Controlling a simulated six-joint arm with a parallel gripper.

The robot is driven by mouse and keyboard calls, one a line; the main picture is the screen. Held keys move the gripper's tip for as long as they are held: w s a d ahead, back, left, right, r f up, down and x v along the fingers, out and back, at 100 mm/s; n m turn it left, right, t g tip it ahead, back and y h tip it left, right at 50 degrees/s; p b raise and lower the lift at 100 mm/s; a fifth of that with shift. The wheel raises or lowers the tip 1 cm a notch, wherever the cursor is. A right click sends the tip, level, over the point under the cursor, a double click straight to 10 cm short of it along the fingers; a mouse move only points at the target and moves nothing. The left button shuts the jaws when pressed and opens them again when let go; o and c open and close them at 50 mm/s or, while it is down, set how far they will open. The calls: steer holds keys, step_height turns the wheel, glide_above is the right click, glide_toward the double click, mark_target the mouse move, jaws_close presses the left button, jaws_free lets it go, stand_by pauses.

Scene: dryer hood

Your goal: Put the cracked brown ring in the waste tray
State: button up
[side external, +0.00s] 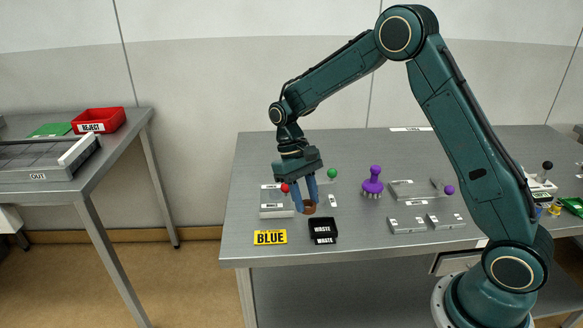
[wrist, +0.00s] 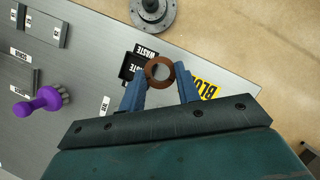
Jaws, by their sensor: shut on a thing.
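The brown ring (wrist: 159,70) is held between the blue fingertips of my gripper (wrist: 160,77). In the side external view, the ring (side external: 309,208) shows low between the fingers of my gripper (side external: 308,204). No crack can be made out at this size. The black waste tray (side external: 322,229), labelled WASTE, stands just to the right of and in front of the ring in that view. In the wrist view, the waste tray (wrist: 127,68) lies beside the ring, to its left. The ring is apart from the tray's label; its exact height above the table is unclear.
A purple brush-like tool (side external: 372,182) stands to the right. Red (side external: 285,188) and green (side external: 332,173) knobs flank my gripper. A red REJECT tray (side external: 98,120) is on the other table.

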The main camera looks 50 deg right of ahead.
step_height(320, 180, up, 10)
steer(key=m, duration=0.2)
glide_above(324, 231)
steer(key=w, duration=0.2)
steer(key=shift+s+d+r+y, duration=0.15)
steer(key=shift+d+r+y, duration=0.1)
steer(key=shift+r, duration=0.15)
steer(key=shift+s+d+r+y, duration=0.1)
steer(key=shift+r+y, duration=0.15)
steer(key=shift+r, duration=0.15)
steer(key=shift+f, duration=10.05)
steer(key=shift+f, duration=0.6)
